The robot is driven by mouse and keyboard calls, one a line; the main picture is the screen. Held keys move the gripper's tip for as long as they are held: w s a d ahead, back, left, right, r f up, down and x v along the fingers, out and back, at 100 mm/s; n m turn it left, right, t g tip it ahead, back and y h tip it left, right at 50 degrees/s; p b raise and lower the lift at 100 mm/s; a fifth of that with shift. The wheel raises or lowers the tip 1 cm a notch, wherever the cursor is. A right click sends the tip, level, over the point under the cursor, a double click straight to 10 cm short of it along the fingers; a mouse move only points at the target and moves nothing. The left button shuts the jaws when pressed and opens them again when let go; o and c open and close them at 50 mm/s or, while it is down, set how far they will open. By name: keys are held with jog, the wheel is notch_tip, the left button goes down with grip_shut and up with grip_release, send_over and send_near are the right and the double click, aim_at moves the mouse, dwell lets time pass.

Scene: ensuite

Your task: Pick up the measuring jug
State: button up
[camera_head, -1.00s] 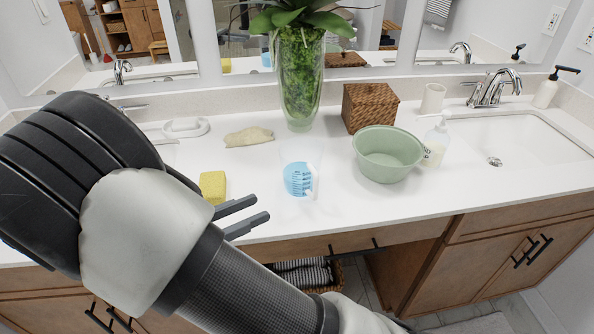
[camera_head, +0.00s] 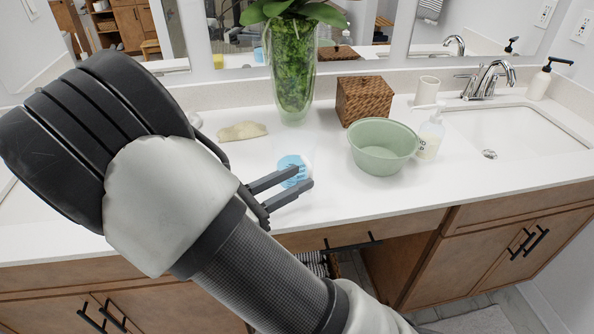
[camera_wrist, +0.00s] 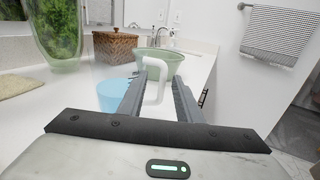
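In the wrist view the jug's blue part (camera_wrist: 113,96) is left of my gripper (camera_wrist: 157,84). The white handle (camera_wrist: 153,66) shows between the two fingers, with gaps visible beside it. My gripper is open. I cannot tell whether a finger touches the jug.
A green bowl (camera_head: 383,149), a soap bottle (camera_head: 430,137) and a wicker box (camera_head: 364,101) stand to the right. A tall glass vase (camera_head: 292,85) with a plant is behind the jug. A beige cloth (camera_head: 241,131) lies to the left. The counter's front right is clear.

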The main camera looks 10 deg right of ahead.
aim_at(310, 172)
jog(key=x, duration=0.4)
jog(key=shift+s+d+b, duration=0.15)
jog(key=shift+d+b, duration=0.15)
jog(key=shift+b, duration=0.05)
grip_shut()
jog(key=shift+r, duration=0.15)
